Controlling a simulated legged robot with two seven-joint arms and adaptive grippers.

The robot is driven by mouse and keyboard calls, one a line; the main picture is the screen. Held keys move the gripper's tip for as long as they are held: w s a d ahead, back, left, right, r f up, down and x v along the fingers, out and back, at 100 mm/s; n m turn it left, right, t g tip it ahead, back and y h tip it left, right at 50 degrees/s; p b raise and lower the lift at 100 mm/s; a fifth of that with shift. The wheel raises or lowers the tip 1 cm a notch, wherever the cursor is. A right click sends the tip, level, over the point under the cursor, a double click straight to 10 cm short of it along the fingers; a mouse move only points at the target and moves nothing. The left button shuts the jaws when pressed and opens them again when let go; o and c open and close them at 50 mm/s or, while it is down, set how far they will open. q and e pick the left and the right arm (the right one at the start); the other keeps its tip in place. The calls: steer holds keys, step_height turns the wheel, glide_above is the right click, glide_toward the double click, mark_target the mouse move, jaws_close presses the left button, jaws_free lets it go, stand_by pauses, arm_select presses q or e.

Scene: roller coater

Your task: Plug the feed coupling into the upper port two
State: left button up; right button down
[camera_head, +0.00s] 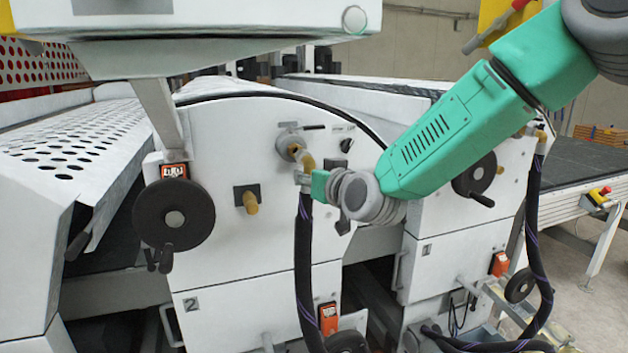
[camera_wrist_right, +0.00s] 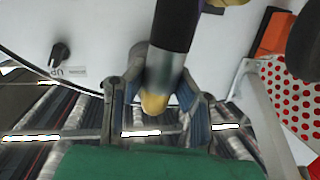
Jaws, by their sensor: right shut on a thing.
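The feed coupling (camera_head: 304,176) is a grey collar with a brass end on top of a black hose with purple stripes. My right gripper (camera_head: 322,187) reaches in from the upper right and is shut on it. In the right wrist view its two fingers (camera_wrist_right: 157,100) are on either side of the coupling, whose brass tip (camera_wrist_right: 154,104) shows between them. A brass port (camera_head: 250,202) on a dark square plate is on the upper white panel, left of and apart from the coupling. The lower panel carries the number 2. My left gripper is out of view.
A black handwheel (camera_head: 173,215) is left of the port. A round grey fitting (camera_head: 289,144) and a black knob (camera_head: 346,145) are near the coupling. The hose (camera_head: 304,260) hangs down the panel. The neighbouring unit, marked 1, has another handwheel (camera_head: 475,174) and hose.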

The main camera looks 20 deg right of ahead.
steer(key=shift+w+d+r, duration=0.1)
steer(key=shift+d, duration=0.2)
steer(key=shift+a+r, duration=0.1)
steer(key=shift+a, duration=0.4)
stand_by(0.4)
steer(key=shift+a, duration=0.15)
stand_by(0.8)
steer(key=shift+w+d, duration=0.2)
steer(key=shift+w, duration=0.35)
steer(key=shift+w+a, duration=0.1)
steer(key=shift+w, duration=0.6)
steer(key=c, duration=1.3)
jaws_free()
steer(key=shift+o, duration=0.2)
